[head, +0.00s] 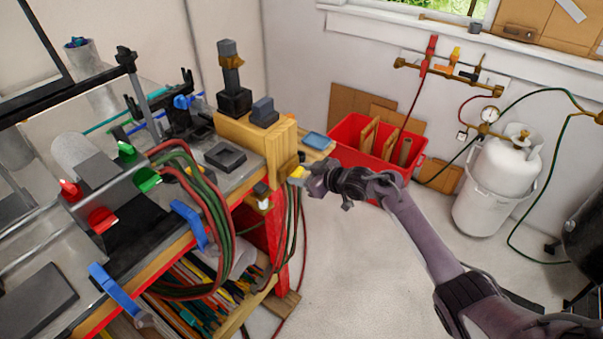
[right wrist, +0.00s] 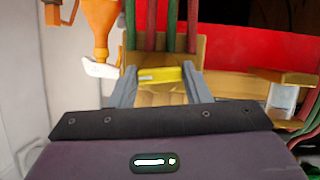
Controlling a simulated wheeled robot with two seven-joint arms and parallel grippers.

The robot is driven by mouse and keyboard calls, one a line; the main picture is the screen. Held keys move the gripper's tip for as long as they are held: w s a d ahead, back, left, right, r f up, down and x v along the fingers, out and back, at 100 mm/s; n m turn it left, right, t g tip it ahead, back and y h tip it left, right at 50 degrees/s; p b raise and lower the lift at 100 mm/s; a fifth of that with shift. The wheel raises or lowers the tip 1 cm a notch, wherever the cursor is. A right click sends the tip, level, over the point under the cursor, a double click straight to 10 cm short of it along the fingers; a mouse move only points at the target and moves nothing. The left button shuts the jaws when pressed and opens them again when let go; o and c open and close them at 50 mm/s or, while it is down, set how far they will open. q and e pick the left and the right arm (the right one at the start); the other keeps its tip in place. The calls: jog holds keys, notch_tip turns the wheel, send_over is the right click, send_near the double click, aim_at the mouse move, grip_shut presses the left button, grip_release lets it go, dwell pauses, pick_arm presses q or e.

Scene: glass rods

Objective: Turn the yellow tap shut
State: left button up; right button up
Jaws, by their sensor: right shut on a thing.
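The yellow tap (head: 297,172) is at the right end of the workbench, below the wooden block. In the right wrist view its yellow handle (right wrist: 161,76) lies crosswise between my two grey fingers. My right gripper (head: 304,175) reaches it from the right and is shut on the handle; it also shows in the right wrist view (right wrist: 160,84). Part of the tap's body is hidden by the gripper in the head view. My left gripper is not in view.
Red and green hoses (head: 195,200) hang at the bench front. An orange fitting with a white tip (right wrist: 100,35) is left of the handle. A red crate (head: 350,150) and white gas cylinder (head: 497,185) stand by the wall. The floor (head: 350,270) is clear.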

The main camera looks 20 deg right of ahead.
jog(key=shift+f+m+g, duration=0.1)
jog(key=shift+m+g, duration=0.2)
jog(key=shift+m, duration=0.2)
dwell(0.3)
jog(key=o, duration=0.9)
jog(key=shift+d, duration=0.1)
jog(key=shift+y, duration=0.3)
jog(key=b+v, duration=0.1)
jog(key=v, duration=0.6)
jog(key=shift+s+d+r, duration=0.2)
jog(key=shift+s, duration=0.1)
jog(key=shift+f, duration=0.1)
